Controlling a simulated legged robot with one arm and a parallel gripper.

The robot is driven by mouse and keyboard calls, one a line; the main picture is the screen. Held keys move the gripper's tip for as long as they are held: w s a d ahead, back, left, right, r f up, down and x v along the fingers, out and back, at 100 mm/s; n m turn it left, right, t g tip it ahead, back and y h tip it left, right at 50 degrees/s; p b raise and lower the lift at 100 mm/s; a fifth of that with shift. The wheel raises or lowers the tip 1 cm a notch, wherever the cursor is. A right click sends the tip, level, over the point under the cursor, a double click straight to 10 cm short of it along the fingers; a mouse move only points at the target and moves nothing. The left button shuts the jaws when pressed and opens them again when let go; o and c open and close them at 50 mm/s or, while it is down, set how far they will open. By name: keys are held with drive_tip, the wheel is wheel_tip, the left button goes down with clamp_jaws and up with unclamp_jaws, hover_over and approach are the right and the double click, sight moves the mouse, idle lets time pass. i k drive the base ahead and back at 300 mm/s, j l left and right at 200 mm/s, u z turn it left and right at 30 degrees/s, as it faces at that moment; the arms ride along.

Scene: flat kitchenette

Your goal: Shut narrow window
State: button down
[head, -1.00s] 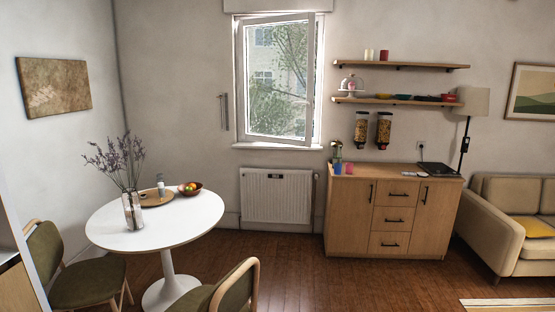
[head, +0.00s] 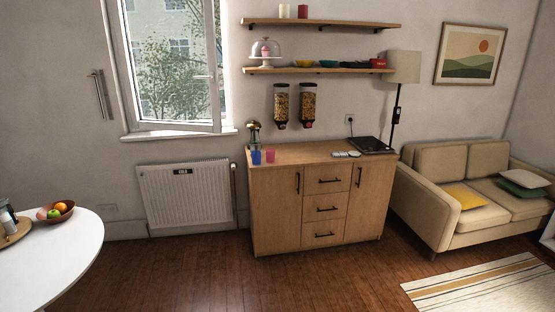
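The narrow window (head: 172,70) is in the back wall at the upper left of the head view, above the radiator. Its white sash (head: 216,100) stands ajar, swung a little into the room, with its lower edge over the white sill (head: 178,133). The top of the window is cut off by the frame's upper edge. My gripper is not in view.
A white radiator (head: 185,195) hangs below the window. A wooden cabinet (head: 283,215) stands right of it, under two shelves (head: 318,70). A round white table (head: 60,262) is at the lower left. A sofa (head: 470,180) is at the right. The floor (head: 240,285) ahead is clear.

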sight(119, 8)
drive_tip(key=i+u, duration=0.2)
drive_tip(key=i, duration=0.4)
drive_tip(key=i+u, duration=0.2)
drive_tip(key=i, duration=0.4)
drive_tip(key=i+l+u, duration=0.15)
drive_tip(key=i, duration=0.4)
